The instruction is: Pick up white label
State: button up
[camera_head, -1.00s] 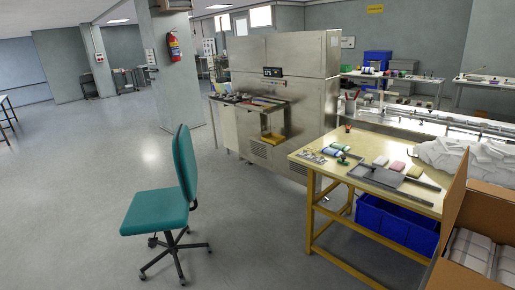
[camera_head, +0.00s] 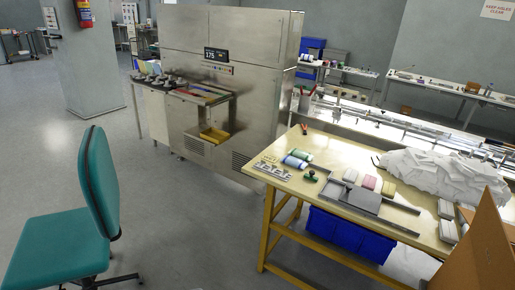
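I cannot single out the white label for sure at this distance. On the yellow-framed table (camera_head: 330,215) a row of small blocks holds a white one (camera_head: 350,175), a pink one (camera_head: 369,182) and a pale green one (camera_head: 388,189); the white one may be the label. They lie behind a grey metal tray (camera_head: 360,199). Blue and green rolls (camera_head: 297,159) and a dark green stamp-like item (camera_head: 310,176) lie to their left. My gripper is not in view.
A teal chair (camera_head: 100,190) stands at left front. A large steel machine (camera_head: 220,80) stands behind the table. A white heap (camera_head: 440,168) and a cardboard box (camera_head: 480,245) are at right; a blue bin (camera_head: 345,232) sits under the table. Floor between chair and table is clear.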

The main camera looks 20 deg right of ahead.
aim_at(262, 163)
jog(key=z, duration=0.2)
jog(key=i, duration=0.9)
jog(key=z, duration=0.45)
